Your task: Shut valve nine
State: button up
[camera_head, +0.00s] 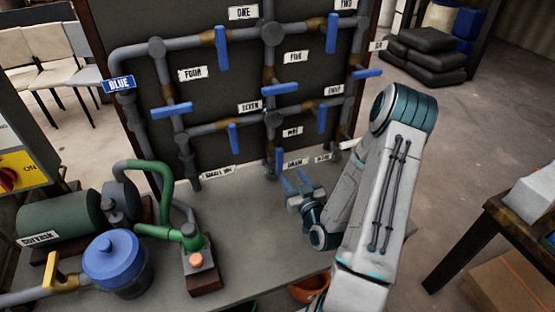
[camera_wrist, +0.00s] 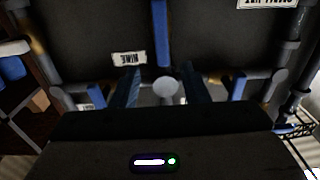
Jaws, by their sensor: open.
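Valve nine has a blue lever handle (camera_head: 278,160) that hangs upright, in line with its vertical pipe, low in the middle of the panel. Its NINE label (camera_head: 292,132) is just above and to the right. In the wrist view, which is upside down, the blue handle (camera_wrist: 161,20) shows at the top centre, with the NINE label (camera_wrist: 128,58) beside it. My gripper (camera_head: 296,180) is open and empty, just below and right of the handle, apart from it. In the wrist view its fingers (camera_wrist: 162,86) stand apart with a round grey pipe fitting behind them.
Other blue valve handles surround it: seven (camera_head: 233,138) to the left, eight (camera_head: 322,119) to the right, five (camera_head: 281,89) above. A green pump pipe (camera_head: 156,178) and a blue-lidded vat (camera_head: 115,258) stand at left. The grey bench (camera_head: 245,245) is clear near my gripper.

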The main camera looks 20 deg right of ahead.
aim_at(281, 159)
jog(key=b, duration=0.3)
jog(key=shift+w+f, duration=0.25)
jog(key=shift+w, duration=0.15)
jog(key=shift+w+b, duration=0.1)
jog(key=shift+b, duration=0.3)
jog(key=b, duration=0.3)
jog(key=shift+w+a+b, duration=0.15)
jog(key=shift+w+b, duration=0.1)
jog(key=shift+b, duration=0.15)
jog(key=w+p, duration=0.2)
jog(key=w, duration=0.9)
jog(key=shift+r, duration=0.2)
grip_shut()
